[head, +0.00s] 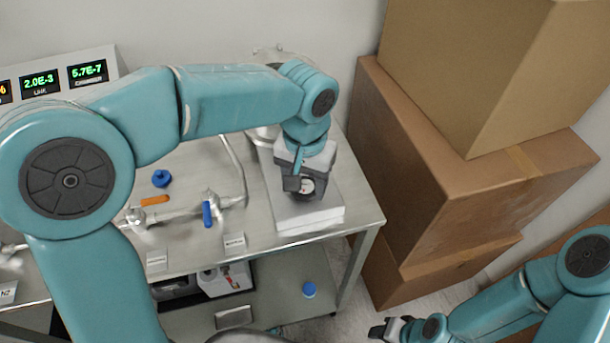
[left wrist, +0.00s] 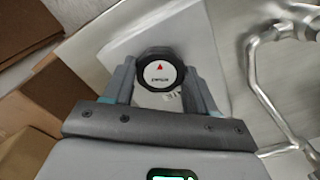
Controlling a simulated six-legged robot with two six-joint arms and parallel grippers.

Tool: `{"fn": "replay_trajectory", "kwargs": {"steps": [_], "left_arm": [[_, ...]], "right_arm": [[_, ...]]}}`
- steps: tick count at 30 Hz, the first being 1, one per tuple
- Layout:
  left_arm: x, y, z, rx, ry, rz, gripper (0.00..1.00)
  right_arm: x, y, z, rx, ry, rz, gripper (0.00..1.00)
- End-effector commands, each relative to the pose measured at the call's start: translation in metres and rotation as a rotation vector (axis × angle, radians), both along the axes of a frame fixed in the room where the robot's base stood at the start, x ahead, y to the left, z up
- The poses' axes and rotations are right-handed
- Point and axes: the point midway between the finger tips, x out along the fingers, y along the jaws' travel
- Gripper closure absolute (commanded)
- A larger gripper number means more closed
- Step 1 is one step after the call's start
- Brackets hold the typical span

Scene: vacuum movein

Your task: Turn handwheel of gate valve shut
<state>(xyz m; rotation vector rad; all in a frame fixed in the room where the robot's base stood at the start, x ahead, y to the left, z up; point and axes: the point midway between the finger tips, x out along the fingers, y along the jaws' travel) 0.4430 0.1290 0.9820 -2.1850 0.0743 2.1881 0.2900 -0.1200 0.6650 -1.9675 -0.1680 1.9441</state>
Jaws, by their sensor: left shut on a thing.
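The handwheel (left wrist: 160,73) is a dark round knob with a white face, a red arrow and small lettering, seen from above in the left wrist view. My left gripper (head: 303,188) points down and is shut on the handwheel, one finger on each side in the left wrist view (left wrist: 161,80). Below it is a pale block (head: 318,222) at the bench's right end. My right gripper (head: 388,328) is low at the bottom, away from the bench; its jaw opening is unclear.
On the steel bench (head: 356,207) are piping, a blue knob (head: 161,178), an orange lever (head: 155,201) and a blue lever (head: 207,214). Gauge displays (head: 60,78) stand at the back left. Stacked cardboard boxes (head: 440,170) stand close on the right. A lower shelf (head: 270,285) holds equipment.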

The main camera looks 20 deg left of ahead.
Motion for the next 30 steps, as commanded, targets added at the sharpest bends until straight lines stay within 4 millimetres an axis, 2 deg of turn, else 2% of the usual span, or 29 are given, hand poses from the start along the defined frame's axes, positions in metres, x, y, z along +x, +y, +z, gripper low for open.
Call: {"fn": "replay_trajectory", "kwargs": {"steps": [30], "left_arm": [[0.001,-0.001,0.004,0.0,-0.008,-0.961,0.74]], "right_arm": [[0.0,0.0,0.037,0.0,0.0,0.0,0.57]]}}
